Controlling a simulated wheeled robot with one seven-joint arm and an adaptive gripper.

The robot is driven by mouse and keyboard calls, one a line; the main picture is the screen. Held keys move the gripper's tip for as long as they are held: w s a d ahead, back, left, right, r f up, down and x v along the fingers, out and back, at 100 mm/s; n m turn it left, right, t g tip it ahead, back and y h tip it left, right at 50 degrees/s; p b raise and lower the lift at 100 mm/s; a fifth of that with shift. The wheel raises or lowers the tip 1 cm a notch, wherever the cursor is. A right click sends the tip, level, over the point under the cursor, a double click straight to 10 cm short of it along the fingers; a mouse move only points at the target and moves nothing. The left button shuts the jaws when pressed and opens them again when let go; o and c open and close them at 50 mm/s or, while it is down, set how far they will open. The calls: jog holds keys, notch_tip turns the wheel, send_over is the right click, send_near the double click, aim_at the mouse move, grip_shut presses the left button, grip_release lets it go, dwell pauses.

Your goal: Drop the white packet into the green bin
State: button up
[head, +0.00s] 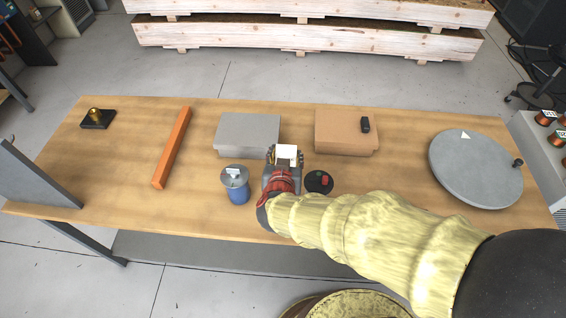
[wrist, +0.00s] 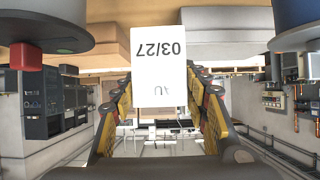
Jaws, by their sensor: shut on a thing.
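The white packet (head: 287,153) is between the fingers of my gripper (head: 286,158), above the wooden table near its middle. In the wrist view the packet (wrist: 158,68) shows its flat face with the upside-down print "03/27". The yellow-padded fingers of my gripper (wrist: 160,105) are shut on it from both sides. I see no green bin in either view.
On the table (head: 400,185), a blue can with a grey top (head: 237,190) stands left of my gripper. A dark round dish (head: 318,187) is close on the right. Grey (head: 247,130) and brown (head: 345,135) boxes lie behind. A grey turntable (head: 480,175) is far right.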

jog(key=w+f, duration=0.2)
jog(key=w+a+f+b, duration=0.1)
jog(key=w+f, duration=0.1)
jog(key=f, duration=0.1)
jog(key=shift+w+f, duration=0.1)
jog(key=shift+f, duration=0.15)
jog(key=shift+w+a+f+b, duration=0.1)
jog(key=shift+f+b, duration=0.6)
jog(key=shift+f, duration=0.9)
jog(key=shift+f+b, duration=0.2)
jog(key=shift+b, duration=0.2)
jog(key=o, duration=1.2)
jog(key=shift+c, duration=0.2)
jog(key=shift+r+p, duration=0.2)
jog(key=shift+p, duration=0.15)
